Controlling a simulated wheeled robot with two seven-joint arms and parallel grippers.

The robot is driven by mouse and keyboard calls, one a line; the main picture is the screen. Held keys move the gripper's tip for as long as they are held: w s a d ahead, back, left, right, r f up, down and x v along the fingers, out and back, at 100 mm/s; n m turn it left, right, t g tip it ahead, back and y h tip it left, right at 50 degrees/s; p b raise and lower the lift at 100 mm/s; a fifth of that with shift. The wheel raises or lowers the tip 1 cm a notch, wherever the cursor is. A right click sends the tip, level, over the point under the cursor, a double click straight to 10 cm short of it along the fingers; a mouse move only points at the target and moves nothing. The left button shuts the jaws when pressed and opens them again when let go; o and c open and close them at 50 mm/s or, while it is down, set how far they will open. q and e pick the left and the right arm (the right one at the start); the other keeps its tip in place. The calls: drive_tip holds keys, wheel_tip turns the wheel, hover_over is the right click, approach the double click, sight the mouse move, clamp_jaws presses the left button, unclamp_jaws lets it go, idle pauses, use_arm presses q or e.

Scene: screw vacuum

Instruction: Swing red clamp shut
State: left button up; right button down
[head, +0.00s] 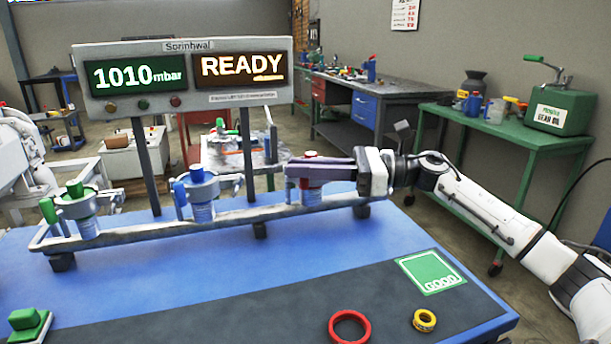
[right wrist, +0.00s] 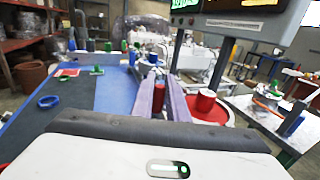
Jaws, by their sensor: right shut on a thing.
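The red clamp (head: 311,155) is at the right end of the metal rail (head: 262,214). Its red top shows just above my fingers, with a red-and-white canister (head: 311,192) below. In the right wrist view, a red cylinder (right wrist: 205,101) stands on a red disc just right of my fingers. My right gripper (head: 292,170) reaches in from the right, purple fingers level across the clamp. In the wrist view its fingers (right wrist: 159,86) are close together, shut on a dark reddish part of the clamp, mostly hidden. My left gripper is not in view.
Blue (head: 196,176) and green (head: 76,192) clamps stand left on the rail. The display (head: 187,78) above reads 1010 mbar and READY.

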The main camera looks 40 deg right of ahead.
idle(0.3)
drive_tip(key=c, duration=1.7)
unclamp_jaws()
drive_tip(key=shift+c, duration=0.2)
drive_tip(key=shift+s+d, duration=0.15)
drive_tip(key=shift+d, duration=0.05)
drive_tip(key=v, duration=0.9)
drive_tip(key=shift+s+d+b, duration=0.25)
drive_tip(key=shift+d+b, duration=0.05)
drive_tip(key=shift+b, duration=0.15)
drive_tip(key=shift+r, duration=0.1)
